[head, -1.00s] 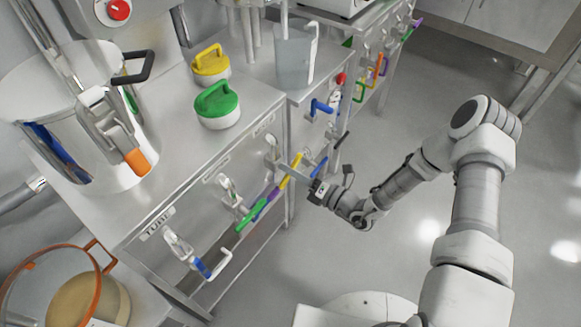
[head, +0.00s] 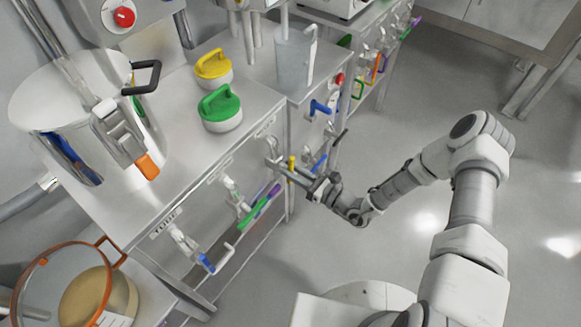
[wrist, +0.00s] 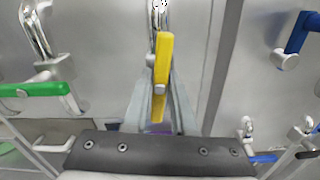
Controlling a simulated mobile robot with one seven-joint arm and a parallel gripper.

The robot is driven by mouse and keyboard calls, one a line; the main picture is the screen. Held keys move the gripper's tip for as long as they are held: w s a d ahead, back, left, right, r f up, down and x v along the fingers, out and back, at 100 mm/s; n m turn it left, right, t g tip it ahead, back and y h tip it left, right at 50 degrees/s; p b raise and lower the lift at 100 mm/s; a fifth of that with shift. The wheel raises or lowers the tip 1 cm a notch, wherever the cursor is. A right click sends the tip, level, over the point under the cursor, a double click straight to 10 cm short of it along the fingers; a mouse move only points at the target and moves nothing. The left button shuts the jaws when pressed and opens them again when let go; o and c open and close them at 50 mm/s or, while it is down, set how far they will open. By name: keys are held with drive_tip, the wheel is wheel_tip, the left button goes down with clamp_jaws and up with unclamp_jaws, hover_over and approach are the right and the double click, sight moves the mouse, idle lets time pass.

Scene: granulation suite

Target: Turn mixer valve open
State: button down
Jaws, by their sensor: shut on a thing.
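A valve with a yellow handle (wrist: 162,70) is on the front panel of the steel bench (head: 205,185). In the wrist view the handle runs nearly upright between the two fingers of my gripper (wrist: 160,98), which is shut on it. In the head view my gripper (head: 289,170) reaches the panel from the right, and only a short piece of the yellow handle (head: 291,165) shows. I cannot read the label above this valve, so I cannot tell whether it is the mixer valve.
A green-handled valve (head: 256,212) and a blue-handled valve (head: 207,262) sit left along the same panel. Another blue handle (head: 320,107) is on the panel to the right. Pots and lidded tubs, one with a green lid (head: 218,103), stand on top.

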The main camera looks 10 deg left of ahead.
drive_tip(key=shift+n, duration=0.6)
drive_tip(key=c, duration=0.7)
unclamp_jaws()
drive_tip(key=p+v, duration=0.2)
drive_tip(key=v, duration=1.5)
drive_tip(key=shift+d+p, duration=0.2)
drive_tip(key=shift+p, duration=0.15)
drive_tip(key=shift+n, duration=0.3)
